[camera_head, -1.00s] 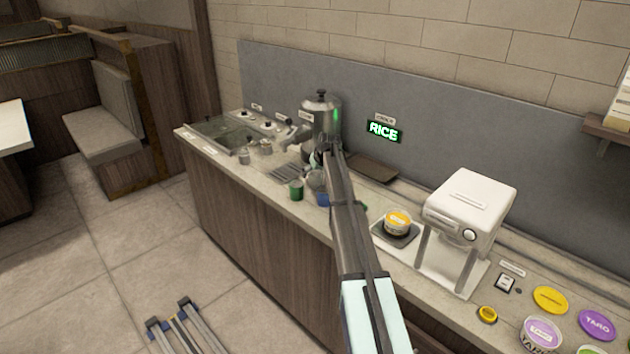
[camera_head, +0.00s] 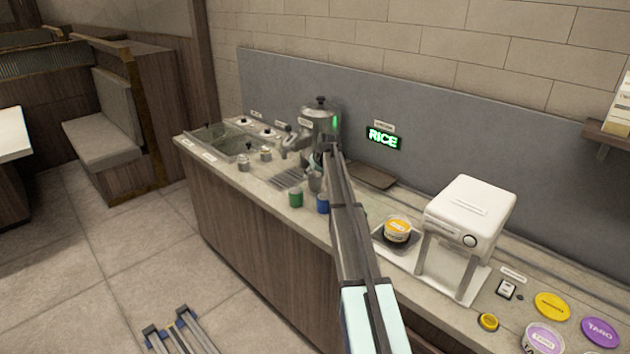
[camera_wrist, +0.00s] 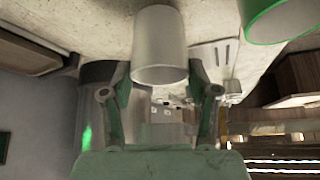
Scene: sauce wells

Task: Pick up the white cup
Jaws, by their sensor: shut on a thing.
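The white cup (camera_wrist: 160,42) looks pale grey and sits between the two fingers of my gripper (camera_wrist: 159,78) in the wrist view. My gripper is shut on it. In the head view the cup (camera_head: 315,183) shows only as a small grey shape beside my arm, partly hidden by it. My gripper (camera_head: 322,163) is over the counter there, and its fingers are mostly hidden. I cannot tell whether the cup is clear of the counter.
A green cup (camera_head: 296,198) and a blue cup (camera_head: 322,203) stand close by near the counter's front edge. A steel urn (camera_head: 319,122) stands behind. Sauce wells (camera_head: 222,140) lie to the left. A white machine (camera_head: 468,220) stands to the right.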

